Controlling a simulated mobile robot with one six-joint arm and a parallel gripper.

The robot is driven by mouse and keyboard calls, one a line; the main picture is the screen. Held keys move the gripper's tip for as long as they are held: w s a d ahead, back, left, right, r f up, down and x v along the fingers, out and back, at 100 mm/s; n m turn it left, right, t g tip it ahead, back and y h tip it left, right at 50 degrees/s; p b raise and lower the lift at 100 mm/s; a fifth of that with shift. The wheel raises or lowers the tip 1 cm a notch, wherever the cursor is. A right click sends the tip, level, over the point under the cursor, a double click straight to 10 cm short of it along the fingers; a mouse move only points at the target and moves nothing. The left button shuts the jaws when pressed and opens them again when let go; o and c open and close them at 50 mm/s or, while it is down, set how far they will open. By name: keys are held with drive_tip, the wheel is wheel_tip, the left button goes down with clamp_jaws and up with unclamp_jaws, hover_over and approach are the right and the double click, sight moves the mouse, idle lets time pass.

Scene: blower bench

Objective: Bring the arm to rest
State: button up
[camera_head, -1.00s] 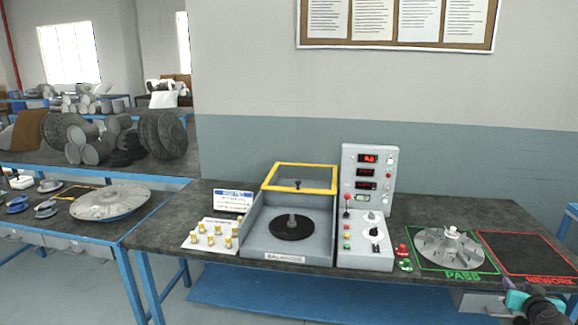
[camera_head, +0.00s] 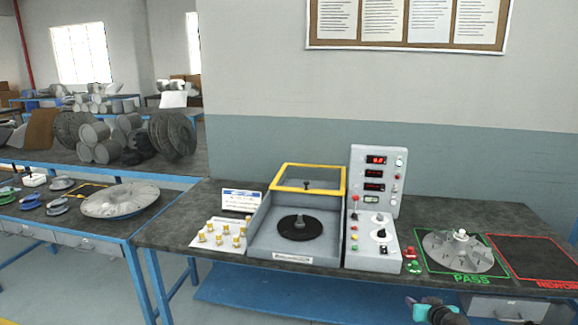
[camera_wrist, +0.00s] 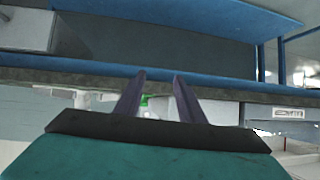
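My gripper (camera_head: 411,302) is at the lower right of the head view, a teal and dark shape in front of the bench, below the green PASS square. In the wrist view its two dark fingers (camera_wrist: 158,80) stand apart with a clear gap and hold nothing. Behind them the wrist view shows the bench edge (camera_wrist: 90,76) and the blue lower shelf (camera_wrist: 190,14). A grey finned impeller (camera_head: 460,250) lies in the PASS square (camera_head: 424,266) on the bench, apart from my gripper.
The dark bench (camera_head: 450,209) carries a balancing machine (camera_head: 262,245) with a raised yellow-framed lid (camera_head: 310,179) and an empty black disc (camera_head: 299,228). A control box (camera_head: 372,250) stands beside it. The red REWORK square (camera_head: 530,256) is empty. Brass weights (camera_head: 222,238) stand at the left.

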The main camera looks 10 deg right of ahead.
drive_tip(key=w+a+f+n+g+y, duration=0.1)
drive_tip(key=a+f+n+y, duration=0.1)
drive_tip(key=a+f, duration=0.65)
drive_tip(key=a+f+n+g+y, duration=0.15)
drive_tip(key=a+f, duration=0.35)
drive_tip(key=a, duration=0.7)
drive_tip(key=s+a+f+n+g+y, duration=0.1)
drive_tip(key=s+a+f+g, duration=0.15)
drive_tip(key=a+f, duration=0.4)
drive_tip(key=s+a+f+n+g+y, duration=0.15)
drive_tip(key=s+a+f, duration=0.25)
drive_tip(key=a, duration=0.5)
drive_tip(key=s+a+f+g, duration=0.3)
drive_tip(key=s+a+f, duration=0.1)
drive_tip(key=s, duration=0.3)
drive_tip(key=s+a+f+g, duration=0.2)
drive_tip(key=s+a+f, duration=0.3)
drive_tip(key=s, duration=0.3)
drive_tip(key=s+d+m+g+h, duration=0.1)
drive_tip(key=s+d+g, duration=0.1)
drive_tip(key=s, duration=0.5)
drive_tip(key=s+d+m+g+h, duration=0.1)
drive_tip(key=s+d+g+h, duration=0.1)
drive_tip(key=s, duration=0.5)
drive_tip(key=shift+d+f+m+g, duration=0.15)
drive_tip(key=shift+d+m+g, duration=0.15)
drive_tip(key=shift+g, duration=0.35)
drive_tip(key=shift+c, duration=0.6)
